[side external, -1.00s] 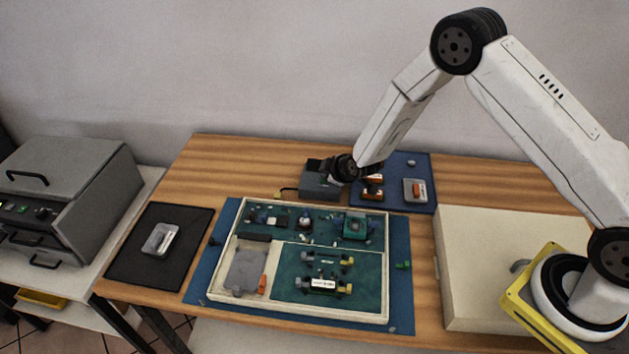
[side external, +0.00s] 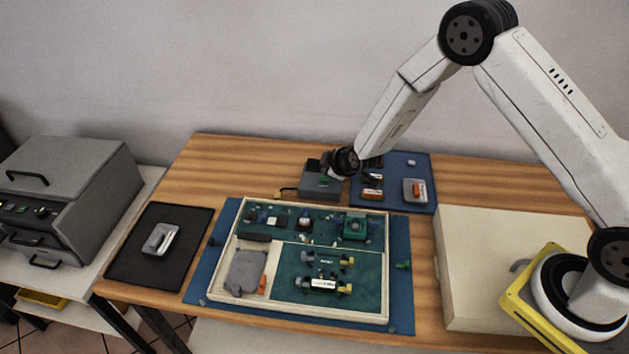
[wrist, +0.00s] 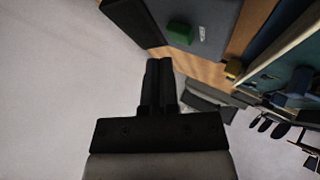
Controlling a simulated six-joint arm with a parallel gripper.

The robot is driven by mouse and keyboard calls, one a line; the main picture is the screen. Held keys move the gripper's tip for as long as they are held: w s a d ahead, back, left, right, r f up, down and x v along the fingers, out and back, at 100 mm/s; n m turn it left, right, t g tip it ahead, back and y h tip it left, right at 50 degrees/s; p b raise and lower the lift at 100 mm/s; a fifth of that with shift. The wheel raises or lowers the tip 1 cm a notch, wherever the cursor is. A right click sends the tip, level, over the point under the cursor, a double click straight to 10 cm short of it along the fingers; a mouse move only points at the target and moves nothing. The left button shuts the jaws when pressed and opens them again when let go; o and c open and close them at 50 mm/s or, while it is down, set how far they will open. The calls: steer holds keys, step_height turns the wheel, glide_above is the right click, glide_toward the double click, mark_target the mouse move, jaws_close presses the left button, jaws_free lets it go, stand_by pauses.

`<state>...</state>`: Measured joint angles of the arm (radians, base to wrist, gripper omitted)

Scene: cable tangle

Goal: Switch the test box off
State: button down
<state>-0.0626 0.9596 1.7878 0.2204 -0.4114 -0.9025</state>
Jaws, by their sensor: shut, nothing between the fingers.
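The test box is a grey box (side external: 321,187) at the back middle of the table, with a cable at its left. In the wrist view its grey face (wrist: 208,12) shows a green switch part (wrist: 180,33) and a small white label. Which way the switch is set, I cannot tell. My gripper (side external: 329,164) is at the box's back right edge in the side view. In the wrist view the black fingers (wrist: 160,66) are together and empty, pointing towards the box, with a visible gap to the switch.
A blue mat (side external: 425,165) with small parts lies right of the box. In front stands a cream-rimmed tray (side external: 388,270) of boards and connectors. A black mat (side external: 125,255) with a metal dish lies left. A large cream box (side external: 500,270) stands at the right. Bare wood shows at back left.

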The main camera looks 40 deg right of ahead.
mark_target(327, 180)
steer(key=shift+r, duration=2.4)
